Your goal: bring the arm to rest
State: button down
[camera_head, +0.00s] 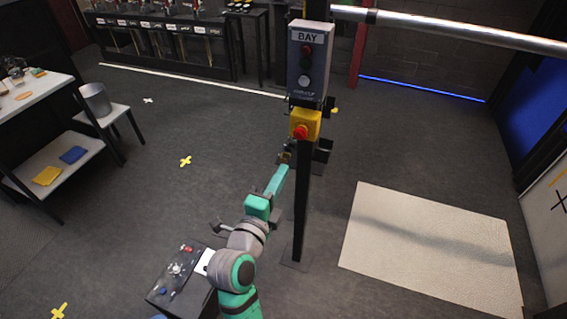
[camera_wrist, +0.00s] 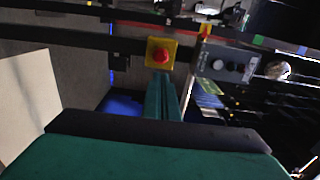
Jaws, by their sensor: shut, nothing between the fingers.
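My arm reaches up from the bottom of the head view. My gripper (camera_head: 281,171) is at its far end, left of the dark post (camera_head: 303,200). In the wrist view the teal fingers of my gripper (camera_wrist: 161,80) are together, with nothing between them. Their tips appear just below a yellow box with a red button (camera_wrist: 160,56); I cannot tell the gap in depth. In the head view this yellow box (camera_head: 305,125) is on the post, above my gripper in the picture.
A grey control box marked BAY (camera_head: 307,65) is above the yellow box. A pale mat (camera_head: 430,245) lies right of the post. A small control panel (camera_head: 180,275) stands beside my arm. A shelf table (camera_head: 40,95) and a stool with a bucket (camera_head: 97,102) are at left.

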jog(key=shift+s+a, duration=0.45)
